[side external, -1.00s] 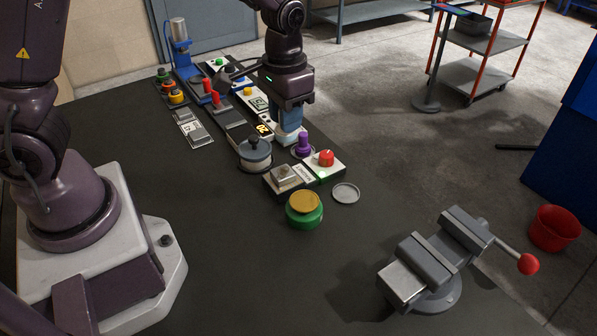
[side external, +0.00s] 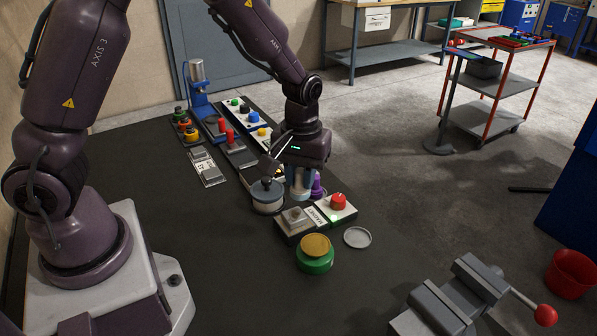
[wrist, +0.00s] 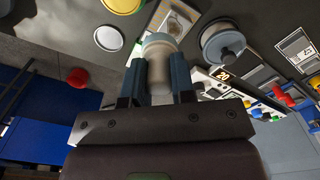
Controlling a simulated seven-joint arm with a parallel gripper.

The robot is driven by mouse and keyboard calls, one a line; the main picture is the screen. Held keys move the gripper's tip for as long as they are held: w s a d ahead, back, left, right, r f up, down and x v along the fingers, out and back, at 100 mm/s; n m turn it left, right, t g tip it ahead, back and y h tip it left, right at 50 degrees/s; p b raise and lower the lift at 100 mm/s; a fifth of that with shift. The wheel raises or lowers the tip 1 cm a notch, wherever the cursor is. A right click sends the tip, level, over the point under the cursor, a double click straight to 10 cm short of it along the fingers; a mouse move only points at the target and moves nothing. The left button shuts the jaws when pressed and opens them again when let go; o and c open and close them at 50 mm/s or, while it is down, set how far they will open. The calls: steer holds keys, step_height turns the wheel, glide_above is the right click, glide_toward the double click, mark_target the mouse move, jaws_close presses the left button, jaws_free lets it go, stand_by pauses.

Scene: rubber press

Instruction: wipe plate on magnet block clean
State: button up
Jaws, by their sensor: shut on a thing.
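The magnet block (side external: 288,230) is a dark block with a MAGNET label, and a small grey plate (side external: 294,214) lies on its top. In the wrist view the plate (wrist: 178,26) shows partly, just beyond the held thing. My gripper (side external: 299,180) points down behind the block, apart from it. Its blue fingers are shut on a pale cylindrical tool (wrist: 158,65) with a whitish, wider end. The tool's end is above or near the table; I cannot tell whether it touches. Any mark on the plate is too small to make out.
A red-knobbed white box (side external: 338,207) adjoins the block on the right. A round grey pot (side external: 267,197) stands left of my gripper, and a purple item (side external: 318,187) right of it. A vise (side external: 450,300) stands front right.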

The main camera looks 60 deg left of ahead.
steer(key=shift+f+n, duration=0.1)
steer(key=shift+n, duration=0.4)
steer(key=shift+f, duration=3.05)
steer(key=shift+w+a+f, duration=0.1)
steer(key=shift+a+f, duration=0.05)
steer(key=shift+f, duration=0.7)
steer(key=shift+a, duration=0.8)
steer(key=shift+w+a, duration=0.1)
steer(key=shift+a, duration=1.75)
steer(key=shift+d, duration=2.85)
steer(key=shift+r, duration=4.05)
steer(key=shift+f, duration=0.15)
